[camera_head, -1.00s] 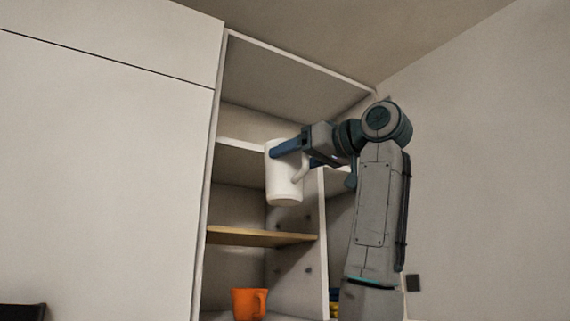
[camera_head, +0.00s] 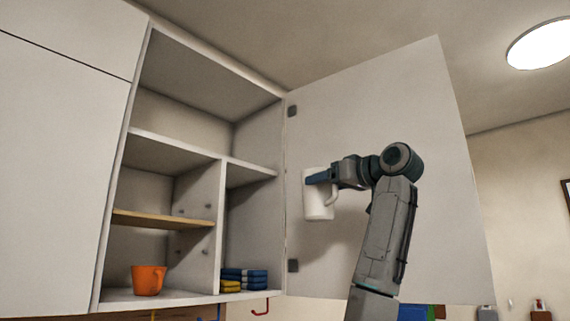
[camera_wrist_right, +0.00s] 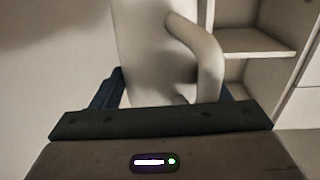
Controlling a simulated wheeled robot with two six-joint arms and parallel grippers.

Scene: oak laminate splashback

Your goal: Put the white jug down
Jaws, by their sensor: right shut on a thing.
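The white jug (camera_head: 317,206) is upright in the air in the head view, in front of the open cabinet door. My right gripper (camera_head: 318,178) is shut on the jug near its top, and its handle points right. In the right wrist view the jug (camera_wrist_right: 150,50) stands between the blue fingers of my right gripper (camera_wrist_right: 165,90), with the handle on its right side. Its base is hidden in that view. My left gripper is not in view.
The open cabinet has a wooden shelf (camera_head: 160,220) and white shelves. The open white door (camera_head: 400,120) is behind my right arm. Hooks (camera_head: 262,308) hang below.

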